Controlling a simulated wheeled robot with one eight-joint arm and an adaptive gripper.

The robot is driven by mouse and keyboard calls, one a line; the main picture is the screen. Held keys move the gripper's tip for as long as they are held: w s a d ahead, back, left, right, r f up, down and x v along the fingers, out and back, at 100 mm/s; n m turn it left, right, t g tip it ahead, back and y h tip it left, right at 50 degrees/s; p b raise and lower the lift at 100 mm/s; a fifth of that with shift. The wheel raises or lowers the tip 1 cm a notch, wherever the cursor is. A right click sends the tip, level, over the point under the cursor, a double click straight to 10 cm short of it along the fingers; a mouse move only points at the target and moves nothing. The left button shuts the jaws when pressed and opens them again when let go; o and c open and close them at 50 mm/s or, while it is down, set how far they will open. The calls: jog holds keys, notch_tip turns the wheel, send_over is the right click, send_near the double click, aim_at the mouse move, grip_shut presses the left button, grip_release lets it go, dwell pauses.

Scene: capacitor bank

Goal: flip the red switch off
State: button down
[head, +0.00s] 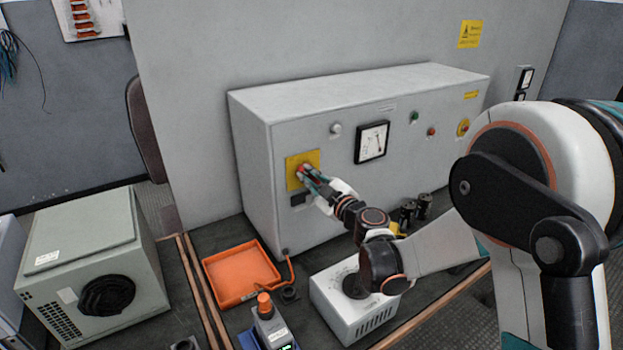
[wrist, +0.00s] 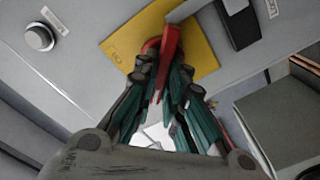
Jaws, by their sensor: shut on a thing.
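The red switch (head: 301,170) sits on a yellow plate (head: 291,181) at the left end of the grey cabinet's front. In the wrist view the red switch (wrist: 171,42) shows as a red handle in front of the yellow plate (wrist: 200,52). My gripper (head: 308,174) is at the switch, with its fingers shut on the red handle. In the wrist view my gripper (wrist: 161,72) has teal and dark fingers on both sides of the handle. The fingers hide part of the handle and its base.
The grey cabinet (head: 340,95) carries a dial meter (head: 372,142) and small buttons to the right. An orange tray (head: 241,273), a grey box with a knob (head: 343,318) and an orange-topped device (head: 266,322) stand on the bench below. A beige unit (head: 90,265) stands left.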

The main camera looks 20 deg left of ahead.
jog(key=shift+n, duration=0.4)
jog(key=c, duration=1.7)
grip_release()
jog(key=shift+o, duration=0.2)
jog(key=v, duration=1.2)
